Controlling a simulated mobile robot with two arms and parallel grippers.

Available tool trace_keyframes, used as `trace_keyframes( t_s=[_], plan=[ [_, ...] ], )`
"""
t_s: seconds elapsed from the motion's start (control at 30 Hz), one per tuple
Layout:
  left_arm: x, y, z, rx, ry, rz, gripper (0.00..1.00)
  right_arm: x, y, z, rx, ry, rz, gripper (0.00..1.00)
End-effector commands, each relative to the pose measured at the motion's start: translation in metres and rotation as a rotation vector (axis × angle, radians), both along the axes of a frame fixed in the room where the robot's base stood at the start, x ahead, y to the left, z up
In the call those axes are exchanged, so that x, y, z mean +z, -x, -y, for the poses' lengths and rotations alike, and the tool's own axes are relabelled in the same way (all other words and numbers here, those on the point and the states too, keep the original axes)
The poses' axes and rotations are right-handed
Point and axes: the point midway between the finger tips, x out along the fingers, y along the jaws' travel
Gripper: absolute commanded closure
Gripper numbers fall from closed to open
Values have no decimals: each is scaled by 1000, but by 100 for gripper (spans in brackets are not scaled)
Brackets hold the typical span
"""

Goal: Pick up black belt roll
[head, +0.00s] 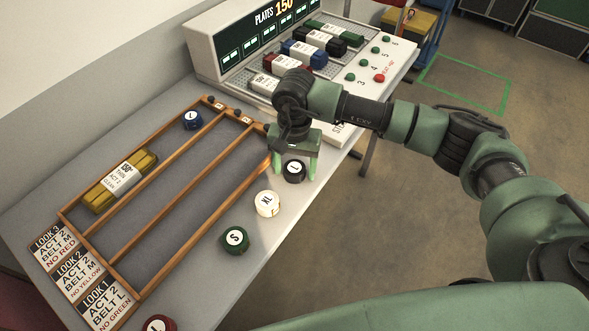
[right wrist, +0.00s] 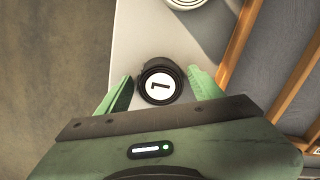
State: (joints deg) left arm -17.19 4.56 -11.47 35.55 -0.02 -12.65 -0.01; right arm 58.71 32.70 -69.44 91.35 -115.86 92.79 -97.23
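The black belt roll (head: 293,171) stands on the grey table near its right edge, beside the wooden rack. Its white top label bears one dark letter, which looks like an L. My right gripper (head: 296,163) is over it, pointing down, with its green fingers apart. In the right wrist view the black belt roll (right wrist: 160,84) lies between the two open fingers, with a gap on each side. No lift off the table shows. My left gripper is not in view.
A white roll (head: 267,203) and a green roll (head: 236,239) stand nearby in front; a red roll (head: 159,324) is at the bottom edge. The wooden rack (head: 160,206) holds a blue roll (head: 192,120) and a yellow bundle (head: 146,165). A plate machine (head: 205,50) stands behind.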

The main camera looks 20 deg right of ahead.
Motion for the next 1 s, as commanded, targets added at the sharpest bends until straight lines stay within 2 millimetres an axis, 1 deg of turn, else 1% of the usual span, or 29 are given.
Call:
trace_keyframes(
  t_s=[0.03, 0.07, 0.1, 0.2, 0.47, 0.57, 0.67, 0.77, 0.87, 1.0],
  plan=[
    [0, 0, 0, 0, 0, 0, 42, 0, 0, 0, 0, 0, 0, 51],
    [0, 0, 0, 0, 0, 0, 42, 0, 0, 0, 0, 0, 0, 59],
    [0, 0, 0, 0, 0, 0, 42, 0, 0, 0, 0, 0, 0, 70],
    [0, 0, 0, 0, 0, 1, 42, 0, 0, 0, 0, 0, 0, 95],
    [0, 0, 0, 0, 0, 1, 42, 2, -1, 0, 0, 0, 1, 96],
    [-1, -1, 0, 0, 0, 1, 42, 6, -1, 0, -1, -2, 3, 96],
    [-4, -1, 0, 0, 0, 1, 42, 15, -2, 0, 0, -2, 3, 96],
    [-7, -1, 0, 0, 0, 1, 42, 31, -2, 0, 1, -1, 6, 96],
    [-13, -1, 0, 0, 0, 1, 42, 54, -2, 0, 1, -1, 8, 96],
    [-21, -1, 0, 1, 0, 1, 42, 94, -2, 0, 0, -2, 10, 96]
  ],
)
